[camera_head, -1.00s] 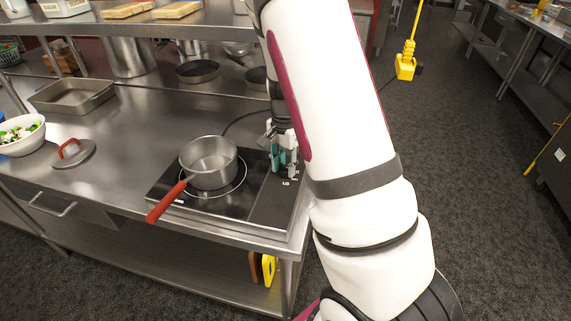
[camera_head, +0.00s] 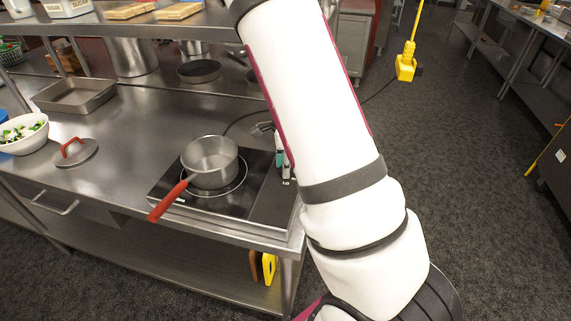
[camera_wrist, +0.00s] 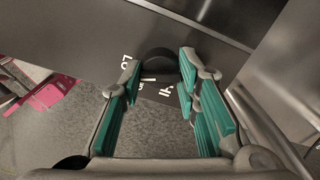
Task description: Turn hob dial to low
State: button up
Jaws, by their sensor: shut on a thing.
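The hob (camera_head: 258,205) is a black glass plate on the steel counter, with a saucepan (camera_head: 211,160) on its ring. The hob dial (camera_wrist: 158,57) is dark and round in the wrist view, with white LO and HI lettering beside it. My gripper (camera_wrist: 160,66) has its green-padded fingers on either side of the dial and is shut on it. In the head view my gripper (camera_head: 280,160) shows at the hob's right side, mostly hidden behind my arm. The dial itself is hidden there, and its exact setting cannot be told.
The saucepan's red handle (camera_head: 168,200) points toward the front edge. A lid (camera_head: 76,153), a salad bowl (camera_head: 22,136) and a metal tray (camera_head: 75,96) stand to the left. A shelf (camera_head: 140,30) overhangs the back.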

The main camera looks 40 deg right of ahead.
dwell(0.3)
jog(key=o, duration=1.2)
jog(key=shift+c, duration=0.2)
jog(key=shift+r, duration=0.1)
notch_tip(320, 180, up, 12)
